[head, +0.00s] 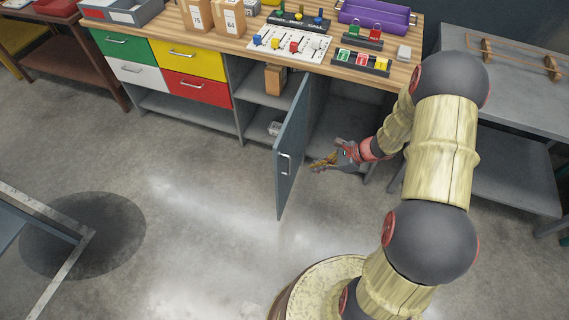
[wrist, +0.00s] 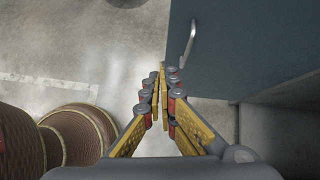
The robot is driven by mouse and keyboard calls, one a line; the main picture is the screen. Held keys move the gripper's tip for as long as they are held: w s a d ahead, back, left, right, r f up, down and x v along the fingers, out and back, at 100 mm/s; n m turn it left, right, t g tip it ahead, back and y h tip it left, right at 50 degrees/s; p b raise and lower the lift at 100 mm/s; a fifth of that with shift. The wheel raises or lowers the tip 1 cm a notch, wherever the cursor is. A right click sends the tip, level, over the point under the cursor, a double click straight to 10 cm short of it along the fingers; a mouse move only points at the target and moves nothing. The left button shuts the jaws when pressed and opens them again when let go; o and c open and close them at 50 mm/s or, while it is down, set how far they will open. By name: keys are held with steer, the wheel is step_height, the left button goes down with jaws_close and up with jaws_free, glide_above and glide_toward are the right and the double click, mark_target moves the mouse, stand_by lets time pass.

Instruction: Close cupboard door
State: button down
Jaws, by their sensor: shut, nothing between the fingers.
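The cupboard door (head: 290,150) is a grey-blue panel. It stands wide open, swung out from the workbench, with a silver handle (head: 285,157) on its face. The door also fills the upper right of the wrist view (wrist: 240,50), with its handle (wrist: 189,45) near its left edge. My gripper (head: 316,165) is just right of the door in the head view, low and in front of the open cupboard. In the wrist view, the fingertips (wrist: 163,72) are together and empty, just below the handle. I cannot tell if they touch the door.
The open cupboard (head: 345,125) lies behind my gripper. Coloured drawers (head: 185,60) are at the left of the bench, and a grey table (head: 515,110) stands at the right. The floor left of the door is clear.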

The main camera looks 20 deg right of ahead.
steer(key=w+m, duration=0.1)
steer(key=w, duration=0.1)
steer(key=b, duration=0.4)
glide_toward(279, 167)
step_height(279, 167, down, 3)
steer(key=s, duration=0.1)
steer(key=shift+w+a+m+t+b, duration=0.15)
steer(key=shift+w+a+b, duration=0.05)
steer(key=shift+w+a, duration=0.45)
steer(key=shift+w+a+m+t+b, duration=0.2)
steer(key=shift+w+a, duration=0.25)
steer(key=shift+a, duration=0.3)
